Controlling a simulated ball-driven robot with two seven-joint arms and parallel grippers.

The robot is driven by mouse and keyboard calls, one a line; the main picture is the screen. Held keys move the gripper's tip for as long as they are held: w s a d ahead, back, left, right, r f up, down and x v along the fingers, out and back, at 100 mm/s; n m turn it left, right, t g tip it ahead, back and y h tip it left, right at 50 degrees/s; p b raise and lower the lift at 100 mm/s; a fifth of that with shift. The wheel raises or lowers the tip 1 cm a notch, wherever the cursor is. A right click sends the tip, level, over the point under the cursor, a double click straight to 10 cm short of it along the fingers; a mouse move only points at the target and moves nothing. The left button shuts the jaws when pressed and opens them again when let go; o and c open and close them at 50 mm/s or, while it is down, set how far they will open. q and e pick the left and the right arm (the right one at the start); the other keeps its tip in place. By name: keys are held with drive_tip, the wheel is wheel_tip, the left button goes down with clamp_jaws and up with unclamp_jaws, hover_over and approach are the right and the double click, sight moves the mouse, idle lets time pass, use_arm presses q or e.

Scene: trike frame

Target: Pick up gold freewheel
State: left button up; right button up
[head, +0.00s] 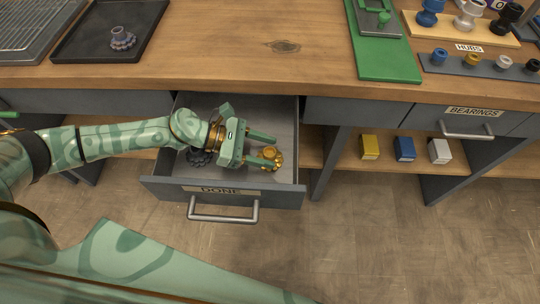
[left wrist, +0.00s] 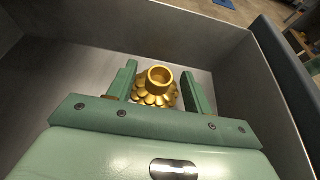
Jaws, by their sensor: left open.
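The gold freewheel (head: 270,156) lies in the open drawer labelled DONE (head: 230,193), toward its right side. In the left wrist view the gold freewheel (left wrist: 156,88) shows its round hub on top and a scalloped rim. My left gripper (head: 266,149) is inside the drawer with its jaws open. In the left wrist view the two fingers (left wrist: 158,90) stand on either side of the gold freewheel, with gaps visible at the hub; whether they touch its rim I cannot tell. My right gripper is not in view.
A dark part (head: 198,157) lies in the drawer beneath my left wrist. The drawer walls stand close around my gripper. On the bench are a black tray (head: 75,45) with a grey part (head: 122,39), a green fixture (head: 385,62) and a rack (head: 480,66) of coloured bearings.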

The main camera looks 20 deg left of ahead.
use_arm(q)
clamp_jaws()
drive_tip(key=shift+r, duration=0.1)
